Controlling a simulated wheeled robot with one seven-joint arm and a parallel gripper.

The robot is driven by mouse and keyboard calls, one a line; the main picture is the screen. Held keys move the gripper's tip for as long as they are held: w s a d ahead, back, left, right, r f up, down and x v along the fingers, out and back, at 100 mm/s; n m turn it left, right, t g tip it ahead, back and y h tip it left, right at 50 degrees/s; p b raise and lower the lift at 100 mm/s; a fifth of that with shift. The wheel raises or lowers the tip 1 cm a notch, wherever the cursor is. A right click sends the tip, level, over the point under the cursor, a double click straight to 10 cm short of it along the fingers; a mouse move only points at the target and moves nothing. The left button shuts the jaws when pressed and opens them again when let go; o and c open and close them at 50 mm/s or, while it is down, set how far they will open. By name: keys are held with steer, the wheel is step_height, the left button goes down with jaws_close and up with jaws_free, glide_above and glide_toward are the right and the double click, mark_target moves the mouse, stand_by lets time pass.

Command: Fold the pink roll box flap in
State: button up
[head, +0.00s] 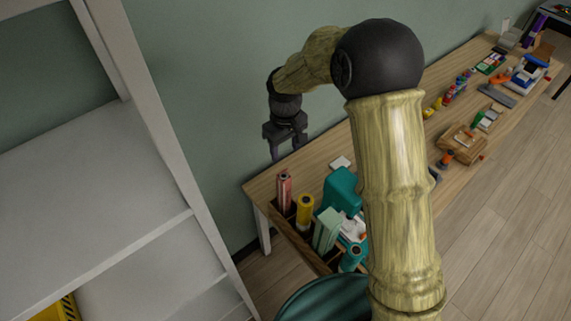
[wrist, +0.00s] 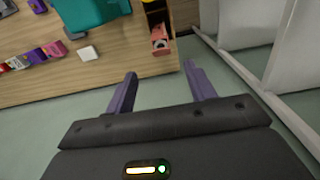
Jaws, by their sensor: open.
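The pink roll box (head: 284,190) stands upright in the far end of a dark wooden rack (head: 289,236), at the table's left end. In the wrist view the pink box (wrist: 160,36) shows from above, small, with a dark round part at its end. I cannot make out the state of its flap. My gripper (head: 286,151) is open and empty, held behind and above the box, towards the wall. In the wrist view its two purple fingers (wrist: 160,71) are spread apart, with the box beyond them and not touched.
A yellow roll box (head: 305,212), a pale green box (head: 327,230) and a teal box (head: 351,258) stand in the same rack. A teal machine (head: 341,188) and a white square (head: 341,162) are close by on the table. A tall white shelf (head: 160,135) stands left.

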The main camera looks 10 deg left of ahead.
mark_target(283, 171)
step_height(283, 171, down, 9)
steer(key=p, duration=0.2)
steer(key=shift+p, duration=0.35)
steer(key=c, duration=1)
steer(key=shift+f, duration=0.1)
